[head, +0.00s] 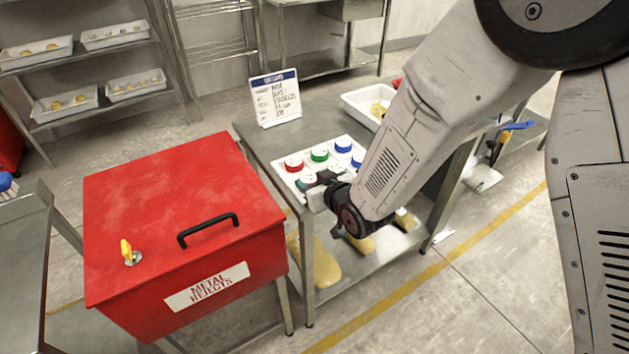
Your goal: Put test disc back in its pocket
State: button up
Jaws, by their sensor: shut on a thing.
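A white tray of test discs (278,157) lies on the steel table, with a red-sided disc (293,163), a green-sided one (319,155) and blue-sided ones (343,146) in it, all with white tops. My gripper (311,189) is low over the tray's near edge and shut on a test disc. The gripper's fingers and wrist mostly cover the held disc, so its colour is unclear. My arm reaches in from the upper right and hides the tray's near right part. I cannot tell whether the held disc touches the tray.
A red metal rejects box (185,205) with a black handle and yellow key stands close at the left. A printed sign (276,98) stands behind the tray. A white bin (366,103) with yellow items lies further right. Yellow items rest on the table's lower shelf.

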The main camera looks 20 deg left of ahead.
jog(key=shift+f, duration=0.2)
jog(key=shift+s+f, duration=0.1)
jog(key=shift+f, duration=0.05)
jog(key=o, duration=0.9)
jog(key=shift+o, duration=0.7)
jog(key=shift+s+d+f, duration=0.1)
jog(key=shift+d+f, duration=0.05)
jog(key=shift+f, duration=0.05)
jog(key=shift+r, duration=0.4)
jog(key=v, duration=1.2)
jog(key=shift+r, duration=0.2)
